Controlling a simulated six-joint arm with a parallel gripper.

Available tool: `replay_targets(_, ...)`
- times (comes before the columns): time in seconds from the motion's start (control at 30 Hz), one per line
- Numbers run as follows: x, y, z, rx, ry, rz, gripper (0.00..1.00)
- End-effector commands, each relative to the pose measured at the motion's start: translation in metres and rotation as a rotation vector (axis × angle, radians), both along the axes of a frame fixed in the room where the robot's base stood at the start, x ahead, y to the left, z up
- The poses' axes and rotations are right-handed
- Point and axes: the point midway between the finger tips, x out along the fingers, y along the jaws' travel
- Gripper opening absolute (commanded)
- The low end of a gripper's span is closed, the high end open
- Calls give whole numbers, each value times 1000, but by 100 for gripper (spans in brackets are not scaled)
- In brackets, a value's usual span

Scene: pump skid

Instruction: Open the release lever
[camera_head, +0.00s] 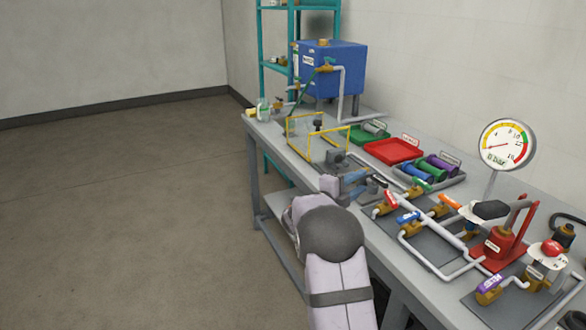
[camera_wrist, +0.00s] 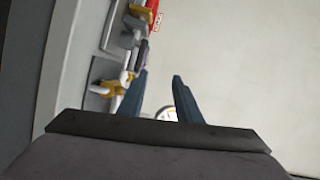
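I cannot tell for certain which part is the release lever, as labels are too small to read. On the bench, valves with a red handle (camera_head: 385,203), a blue handle (camera_head: 407,217), an orange handle (camera_head: 449,202) and a purple handle (camera_head: 490,284) sit on grey pipes. A red hand pump (camera_head: 500,246) with an upright red arm stands right of them. My gripper (camera_head: 376,184) is above the bench, left of these valves. In the wrist view my gripper (camera_wrist: 160,74) has its two dark fingers apart, with nothing held between them.
The grey bench (camera_head: 268,140) runs along the wall. A pressure gauge (camera_head: 507,145) stands behind the pipes. A red tray (camera_head: 394,150), a green tray (camera_head: 366,138), a yellow frame (camera_head: 288,127) and a blue tank (camera_head: 328,68) are further back. Open floor lies left.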

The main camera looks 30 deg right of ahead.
Motion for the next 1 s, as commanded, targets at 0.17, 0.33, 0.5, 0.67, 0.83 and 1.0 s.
replay_targets(0.17, 19, 23, 18, 10, 75, 126, 31)
replay_targets(0.33, 35, 47, 28, 15, 151, 246, 31)
replay_targets(0.5, 47, 74, 36, 18, 231, 365, 31)
replay_targets(0.67, 55, 101, 42, 17, 311, 478, 31)
replay_targets(0.83, 59, 130, 47, 13, 395, 590, 31)
replay_targets(1.0, 59, 154, 48, 9, 468, 684, 31)
